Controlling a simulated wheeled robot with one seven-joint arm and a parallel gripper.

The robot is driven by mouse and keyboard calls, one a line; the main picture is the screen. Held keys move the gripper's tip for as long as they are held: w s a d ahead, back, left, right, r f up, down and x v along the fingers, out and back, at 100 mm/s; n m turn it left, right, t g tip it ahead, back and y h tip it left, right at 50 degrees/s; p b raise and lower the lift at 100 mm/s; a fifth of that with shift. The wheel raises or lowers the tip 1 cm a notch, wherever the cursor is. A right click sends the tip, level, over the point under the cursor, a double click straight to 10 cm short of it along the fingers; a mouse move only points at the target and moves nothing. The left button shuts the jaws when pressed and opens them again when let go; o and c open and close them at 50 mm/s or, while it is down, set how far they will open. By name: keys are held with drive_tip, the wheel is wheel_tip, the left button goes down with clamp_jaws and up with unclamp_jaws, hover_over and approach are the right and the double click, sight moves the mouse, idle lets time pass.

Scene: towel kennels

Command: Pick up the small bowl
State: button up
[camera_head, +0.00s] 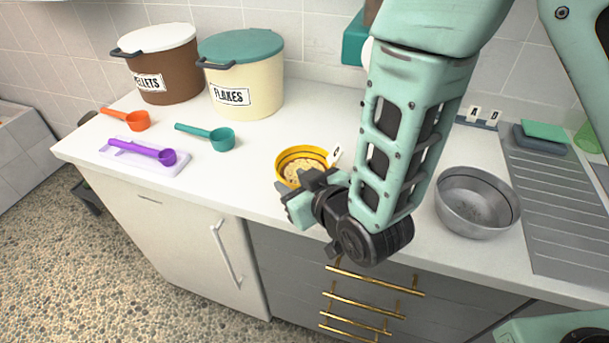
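The small bowl (283,160) is yellow with a dark band and holds pale, flake-like food. It stands upright on the white counter near the front edge. A white tag shows at its right side. My gripper (297,197) is in front of the bowl and overlaps its lower right part in the picture. The fingers are dark and small here, so I cannot tell whether they are apart or touch the bowl. A larger grey metal bowl (477,206) stands to the right, past my arm.
Behind are a brown pellets bin (166,82) and a cream flakes bin (240,98). A teal scoop (221,138), an orange scoop (137,121) and a purple scoop (167,157) on a pale tray (180,168) lie left. A ribbed grey drainer (560,235) is far right.

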drive_tip(key=p+x, duration=0.1)
drive_tip(key=x, duration=0.3)
drive_tip(key=shift+a+f, duration=0.1)
drive_tip(key=shift+a, duration=0.1)
drive_tip(key=shift+s, duration=0.1)
clamp_jaws()
